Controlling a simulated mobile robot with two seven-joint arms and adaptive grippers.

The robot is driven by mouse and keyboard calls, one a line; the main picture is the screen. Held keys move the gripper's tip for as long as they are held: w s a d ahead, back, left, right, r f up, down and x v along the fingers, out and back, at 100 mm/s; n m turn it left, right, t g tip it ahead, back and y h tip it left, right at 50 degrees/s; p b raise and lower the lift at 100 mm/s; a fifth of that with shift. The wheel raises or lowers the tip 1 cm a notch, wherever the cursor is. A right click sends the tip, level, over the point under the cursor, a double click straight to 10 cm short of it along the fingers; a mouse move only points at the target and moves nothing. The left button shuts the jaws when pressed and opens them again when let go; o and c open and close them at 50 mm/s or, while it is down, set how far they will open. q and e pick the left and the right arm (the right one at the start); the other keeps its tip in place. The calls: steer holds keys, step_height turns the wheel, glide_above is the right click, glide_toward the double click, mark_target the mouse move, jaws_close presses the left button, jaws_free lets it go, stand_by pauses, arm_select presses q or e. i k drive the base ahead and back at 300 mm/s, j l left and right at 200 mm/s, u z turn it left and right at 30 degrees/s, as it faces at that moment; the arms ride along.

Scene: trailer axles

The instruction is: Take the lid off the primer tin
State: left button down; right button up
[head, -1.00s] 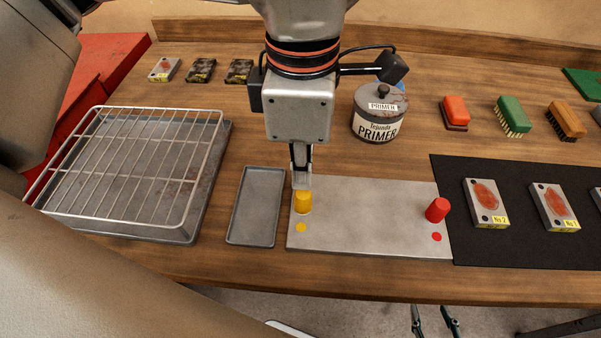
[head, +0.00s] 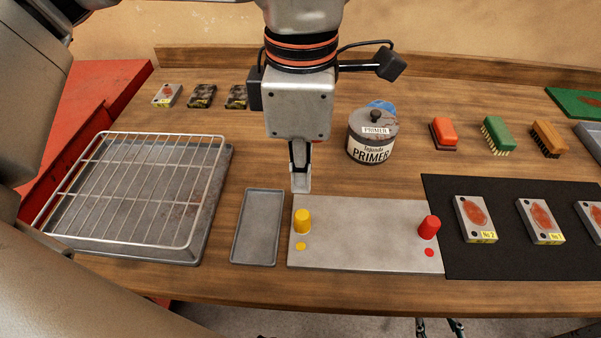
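The primer tin (head: 371,145) is a grey round can with a white PRIMER label, standing on the bench right of my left gripper. Its lid (head: 376,121) is on it, with a dark round knob (head: 376,115) on top and a small PRIMER tag. My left gripper (head: 300,184) points down left of the tin, apart from it, just behind a yellow peg. I see its fingers nearly edge-on, so their opening is unclear. No object shows in it. My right gripper is not in view.
A metal plate (head: 365,235) with a yellow peg (head: 302,221) and a red peg (head: 429,227) lies in front. A tray (head: 257,227) and wire rack (head: 150,190) are left. Brushes (head: 498,134) and a black mat (head: 520,262) are right. A blue object (head: 383,106) sits behind the tin.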

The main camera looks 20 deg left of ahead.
mark_target(374, 124)
steer(key=k, duration=1.5)
